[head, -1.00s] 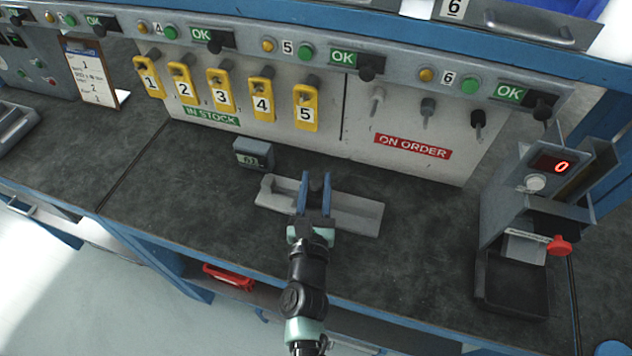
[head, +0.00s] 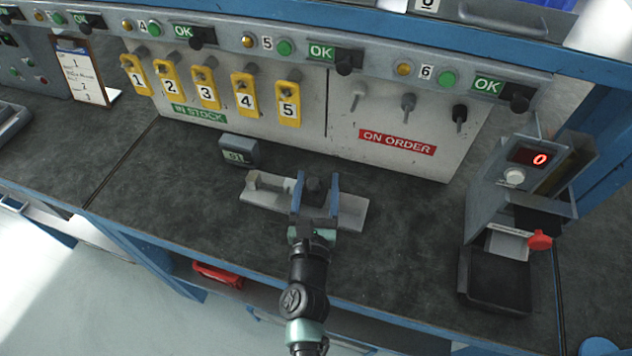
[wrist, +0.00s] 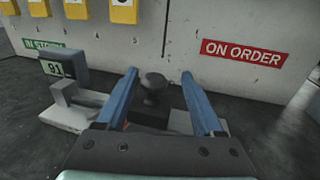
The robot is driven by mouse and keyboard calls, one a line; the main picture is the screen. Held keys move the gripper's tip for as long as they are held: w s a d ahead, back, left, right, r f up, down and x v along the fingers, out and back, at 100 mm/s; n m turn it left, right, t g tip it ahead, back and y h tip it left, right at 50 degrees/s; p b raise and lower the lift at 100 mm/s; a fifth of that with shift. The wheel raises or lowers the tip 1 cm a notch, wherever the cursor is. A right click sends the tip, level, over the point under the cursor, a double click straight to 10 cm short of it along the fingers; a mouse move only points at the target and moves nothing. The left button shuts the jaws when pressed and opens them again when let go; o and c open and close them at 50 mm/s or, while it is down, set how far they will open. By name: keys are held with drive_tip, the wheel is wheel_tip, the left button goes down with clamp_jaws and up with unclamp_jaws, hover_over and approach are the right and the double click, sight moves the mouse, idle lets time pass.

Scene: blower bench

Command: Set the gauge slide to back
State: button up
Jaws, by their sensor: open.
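The gauge (head: 352,212) is a long light-grey base lying on the dark bench top, with a raised grey block at its left end. It also shows in the wrist view (wrist: 72,118). The gauge slide (wrist: 150,116) is a dark block with a round dark knob on top. My gripper (head: 316,180) is open over the gauge, right of its middle. In the wrist view the knob stands between the two blue fingers (wrist: 158,78), with a visible gap on each side. The slide's lower part is partly hidden by my gripper.
A small grey display box (head: 238,151) stands behind the gauge's left end; it seems to read 91 in the wrist view. Behind is a panel with yellow numbered tags and a red ON ORDER label (head: 397,142). A machine with a red knob (head: 540,240) stands right.

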drive_tip(key=shift+a, duration=0.1)
drive_tip(key=shift+s, duration=0.5)
drive_tip(key=s, duration=0.4)
drive_tip(key=s+b, duration=0.1)
drive_tip(key=s, duration=0.3)
drive_tip(key=s+a+b, duration=0.1)
drive_tip(key=s, duration=0.3)
drive_tip(key=shift+a, duration=0.1)
drive_tip(key=shift+w, duration=0.1)
